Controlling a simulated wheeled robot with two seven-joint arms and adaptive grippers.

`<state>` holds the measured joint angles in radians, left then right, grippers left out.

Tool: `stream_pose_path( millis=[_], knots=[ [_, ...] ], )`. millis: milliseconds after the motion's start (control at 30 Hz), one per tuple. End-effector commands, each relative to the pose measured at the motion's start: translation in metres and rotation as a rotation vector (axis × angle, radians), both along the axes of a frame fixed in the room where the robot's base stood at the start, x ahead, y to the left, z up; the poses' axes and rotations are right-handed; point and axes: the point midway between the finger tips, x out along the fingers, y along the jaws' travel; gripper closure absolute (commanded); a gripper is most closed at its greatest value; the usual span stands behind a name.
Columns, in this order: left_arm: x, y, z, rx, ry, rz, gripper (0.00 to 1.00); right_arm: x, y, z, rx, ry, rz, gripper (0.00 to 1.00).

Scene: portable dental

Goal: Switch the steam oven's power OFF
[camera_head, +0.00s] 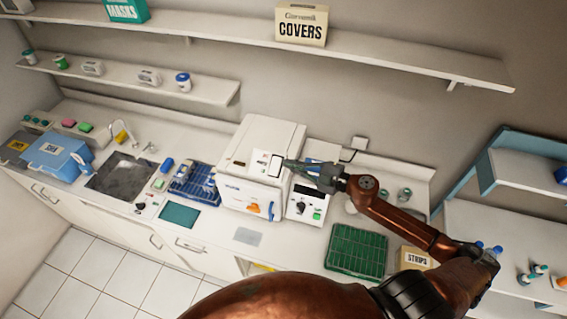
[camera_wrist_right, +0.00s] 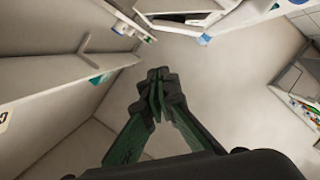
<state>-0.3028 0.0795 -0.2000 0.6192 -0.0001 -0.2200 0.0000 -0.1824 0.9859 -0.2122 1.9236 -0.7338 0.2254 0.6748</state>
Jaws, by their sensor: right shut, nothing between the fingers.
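The steam oven seems to be the large white box-shaped appliance (camera_head: 265,135) on the counter in the head view. A light panel with a dark switch-like part (camera_head: 277,165) is on its upper right face. My right gripper (camera_head: 287,163) is shut and empty, its tips at the right side of that panel. I cannot tell whether they touch it. In the right wrist view the shut fingers (camera_wrist_right: 157,88) point toward a pale surface. The switch's position is too small to read. My left gripper is not in view.
A white unit with a black knob (camera_head: 304,205) stands right of the oven, below my gripper. A blue rack (camera_head: 195,187) is left of the oven. A green rack (camera_head: 357,251) and a strips box (camera_head: 414,258) lie to the right. A wall shelf (camera_head: 380,60) runs above.

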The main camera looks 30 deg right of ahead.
Motion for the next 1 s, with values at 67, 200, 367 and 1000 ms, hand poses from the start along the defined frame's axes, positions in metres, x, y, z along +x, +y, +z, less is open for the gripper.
stream_pose_path(
  millis=[67,200,367,1000],
  knots=[
    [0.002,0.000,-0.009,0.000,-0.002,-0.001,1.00,-0.012,-0.009,-0.001,-0.003,0.001,0.002,1.00],
    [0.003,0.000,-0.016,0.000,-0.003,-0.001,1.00,-0.029,-0.023,0.005,-0.002,0.002,0.002,1.00],
    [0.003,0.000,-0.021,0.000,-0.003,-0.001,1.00,-0.042,-0.034,0.011,-0.001,0.000,0.001,1.00],
    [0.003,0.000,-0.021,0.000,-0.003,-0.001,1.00,-0.049,-0.040,0.015,-0.001,-0.002,0.000,1.00]
  ],
)
